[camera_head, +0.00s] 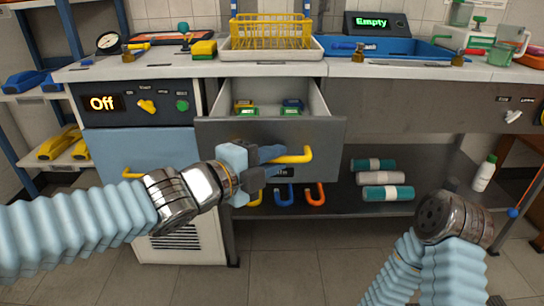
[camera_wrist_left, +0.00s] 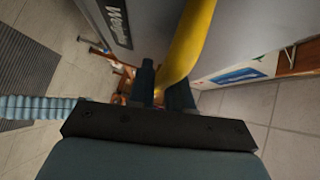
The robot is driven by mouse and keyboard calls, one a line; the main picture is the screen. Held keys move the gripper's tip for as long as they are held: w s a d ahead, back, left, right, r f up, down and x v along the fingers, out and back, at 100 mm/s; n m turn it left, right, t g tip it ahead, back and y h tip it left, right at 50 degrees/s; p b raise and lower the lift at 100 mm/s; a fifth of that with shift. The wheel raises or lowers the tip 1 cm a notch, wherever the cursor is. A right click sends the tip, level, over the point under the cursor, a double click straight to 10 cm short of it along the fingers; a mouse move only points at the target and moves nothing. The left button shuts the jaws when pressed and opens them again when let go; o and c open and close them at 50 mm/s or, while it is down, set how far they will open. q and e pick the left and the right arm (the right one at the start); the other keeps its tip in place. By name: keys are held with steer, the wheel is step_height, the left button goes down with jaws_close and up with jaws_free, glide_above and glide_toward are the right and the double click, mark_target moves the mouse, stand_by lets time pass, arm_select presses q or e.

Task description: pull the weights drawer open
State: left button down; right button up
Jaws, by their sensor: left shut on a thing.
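The weights drawer (camera_head: 219,132) is a grey drawer under the counter. It stands open toward me, with several small green, yellow and blue pieces (camera_head: 244,107) showing inside. Its yellow bar handle (camera_head: 298,156) is on the front. My left gripper (camera_head: 270,154) is shut on this handle. In the left wrist view the yellow handle (camera_wrist_left: 190,45) runs between the dark fingers (camera_wrist_left: 165,92). The label on the drawer front is partly hidden by my gripper in the head view. My right arm is at the lower right, and its fingers do not show clearly.
Below the drawer, a shelf (camera_head: 335,208) holds rolled teal and white cloths (camera_head: 385,192) and a white bottle (camera_head: 484,173). The counter (camera_head: 340,70) carries a yellow rack (camera_head: 271,32) and a blue tray (camera_head: 390,48).

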arm_select(q)
steer(key=shift+s+b, duration=0.45)
steer(key=shift+s, duration=2)
arm_select(e)
steer(key=shift+s+f, duration=0.45)
steer(key=shift+f, duration=0.15)
arm_select(q)
steer(key=c, duration=1.1)
jaws_free()
steer(key=shift+c, duration=0.2)
